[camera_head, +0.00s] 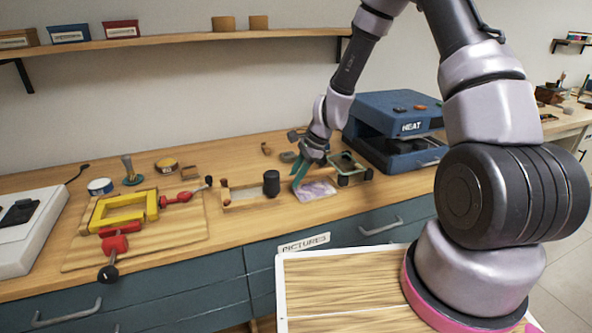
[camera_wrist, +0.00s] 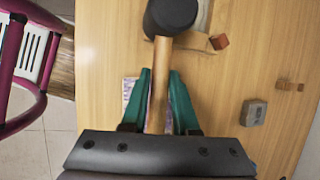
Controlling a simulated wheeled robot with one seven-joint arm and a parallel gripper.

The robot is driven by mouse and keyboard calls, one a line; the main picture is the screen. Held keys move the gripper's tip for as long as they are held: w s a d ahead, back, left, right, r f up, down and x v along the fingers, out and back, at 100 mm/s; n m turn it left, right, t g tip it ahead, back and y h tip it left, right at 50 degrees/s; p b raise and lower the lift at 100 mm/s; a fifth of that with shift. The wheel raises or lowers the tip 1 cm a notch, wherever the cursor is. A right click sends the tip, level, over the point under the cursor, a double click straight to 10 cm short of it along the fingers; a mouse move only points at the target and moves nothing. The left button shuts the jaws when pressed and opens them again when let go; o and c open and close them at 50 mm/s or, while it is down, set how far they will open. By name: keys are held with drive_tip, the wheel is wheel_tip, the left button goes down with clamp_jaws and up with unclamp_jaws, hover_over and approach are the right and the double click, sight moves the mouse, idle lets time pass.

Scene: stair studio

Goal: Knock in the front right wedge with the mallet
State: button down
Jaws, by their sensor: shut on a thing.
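My gripper (camera_head: 299,180) has teal fingers and is shut on the wooden handle of the mallet (camera_wrist: 158,90). The mallet's black head (camera_head: 271,183) is at the right end of a small light wooden frame (camera_head: 245,200), and in the wrist view (camera_wrist: 172,14) it covers part of this frame. I cannot tell whether the head touches anything. A reddish-brown wedge (camera_wrist: 219,41) shows at the frame beside the head in the wrist view. Another brown piece (camera_head: 225,194) stands at the frame's left end in the head view. The frame's front right corner and any wedge there are hidden.
A purple print (camera_head: 315,190) lies under my gripper. A blue heat press (camera_head: 390,118) stands at the back right, with a dark metal fixture (camera_head: 350,170) before it. A grey block (camera_wrist: 253,112) lies behind.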

wheel_tip(320, 180, up, 6)
drive_tip(key=shift+r, duration=0.1)
idle(0.4)
idle(1.2)
